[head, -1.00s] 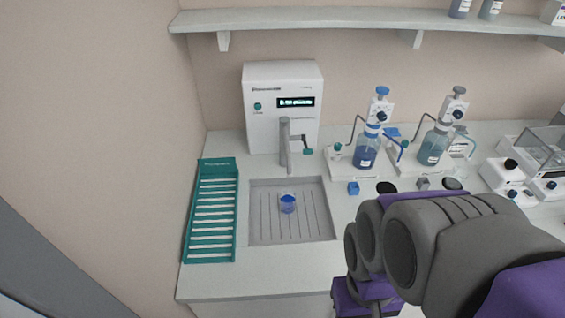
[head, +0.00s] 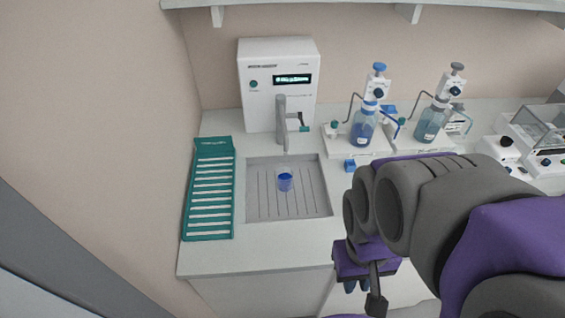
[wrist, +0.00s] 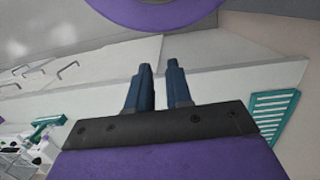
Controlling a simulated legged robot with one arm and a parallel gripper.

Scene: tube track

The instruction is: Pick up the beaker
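The beaker (head: 285,180) is small and clear with blue in it. In the head view it stands upright on the ribbed grey drain tray (head: 255,211) below the dispenser's tap. My gripper (head: 357,286) shows at the bottom of the head view, low in front of the bench and to the right of the beaker, well apart from it. In the wrist view its two dark blue fingers (wrist: 159,68) stand parallel with a narrow empty gap between them. The beaker is not visible in the wrist view.
A white dispenser (head: 278,92) stands behind the tray. A teal slotted rack (head: 210,190) lies left of it. Two bottles with pumps, one blue (head: 363,128) and one teal (head: 430,124), stand to the right. A shelf (head: 330,5) runs above. The front bench strip is clear.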

